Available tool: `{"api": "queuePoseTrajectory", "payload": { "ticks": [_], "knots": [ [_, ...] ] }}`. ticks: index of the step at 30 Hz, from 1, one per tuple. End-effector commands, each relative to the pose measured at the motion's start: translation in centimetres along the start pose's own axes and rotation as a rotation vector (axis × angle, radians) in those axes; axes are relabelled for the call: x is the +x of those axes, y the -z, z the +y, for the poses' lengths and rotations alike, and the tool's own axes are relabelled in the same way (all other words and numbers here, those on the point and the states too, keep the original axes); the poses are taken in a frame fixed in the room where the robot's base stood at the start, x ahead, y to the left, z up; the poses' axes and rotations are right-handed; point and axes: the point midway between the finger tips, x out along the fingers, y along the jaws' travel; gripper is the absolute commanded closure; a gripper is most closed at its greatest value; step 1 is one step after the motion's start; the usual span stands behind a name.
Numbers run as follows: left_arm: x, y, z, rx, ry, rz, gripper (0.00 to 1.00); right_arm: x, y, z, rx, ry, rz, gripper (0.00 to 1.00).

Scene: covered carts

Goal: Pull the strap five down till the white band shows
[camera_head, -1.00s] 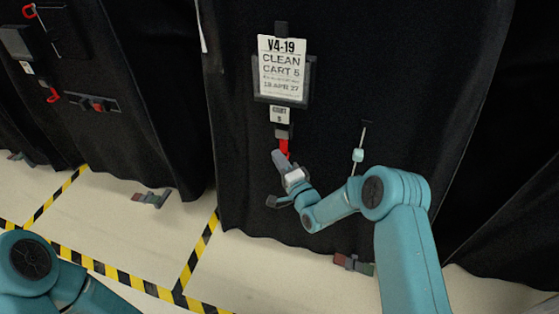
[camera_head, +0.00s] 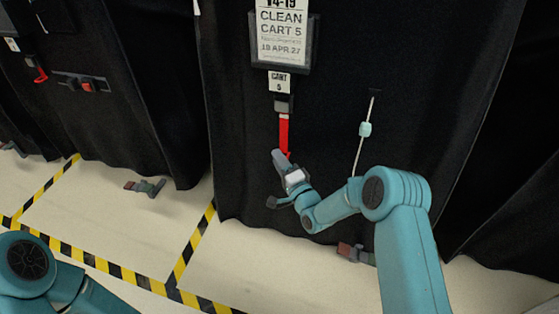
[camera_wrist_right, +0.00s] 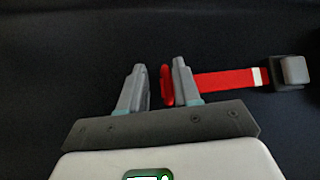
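The red strap five (camera_head: 284,133) hangs from a grey buckle (camera_head: 284,104) under the cart 5 tag (camera_head: 279,82). In the right wrist view the strap (camera_wrist_right: 225,78) runs out of the buckle (camera_wrist_right: 290,72), and a white band (camera_wrist_right: 257,77) shows on it close to the buckle. My right gripper (camera_head: 275,180) is at the strap's lower end. In the wrist view its fingers (camera_wrist_right: 158,68) stand apart; the strap's red end tab lies between them against the right finger, with a gap to the left finger. My left gripper is out of view.
The black cover (camera_head: 235,150) hangs behind the strap. A white cord with a pale toggle (camera_head: 365,129) hangs to its right. Another covered cart (camera_head: 140,90) stands at left. Yellow-black tape (camera_head: 100,265) marks the floor.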

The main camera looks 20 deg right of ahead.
Motion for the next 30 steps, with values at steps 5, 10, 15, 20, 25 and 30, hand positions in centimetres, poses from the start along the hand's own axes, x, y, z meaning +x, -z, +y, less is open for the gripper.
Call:
{"api": "queuePoseTrajectory", "payload": {
  "ticks": [5, 10, 15, 20, 25, 30],
  "knots": [
    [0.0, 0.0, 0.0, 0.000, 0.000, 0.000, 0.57, 0.1, 0.0, -0.2, -0.002, 0.004, 0.000, 0.68],
    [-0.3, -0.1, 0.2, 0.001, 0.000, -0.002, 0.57, -1.0, 0.1, -0.3, -0.002, 0.003, 0.000, 0.68],
    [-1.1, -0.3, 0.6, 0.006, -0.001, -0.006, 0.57, -4.7, 0.2, -0.3, 0.000, -0.001, 0.001, 0.68],
    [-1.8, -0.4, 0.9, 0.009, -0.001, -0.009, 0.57, -9.1, 0.1, -0.3, 0.001, -0.002, 0.002, 0.68],
    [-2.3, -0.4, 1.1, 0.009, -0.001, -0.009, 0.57, -13.1, 0.1, -0.2, 0.001, -0.002, 0.002, 0.68],
    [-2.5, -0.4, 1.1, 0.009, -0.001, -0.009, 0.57, -15.5, 0.1, -0.1, 0.000, 0.000, 0.001, 0.68]
  ]
}}
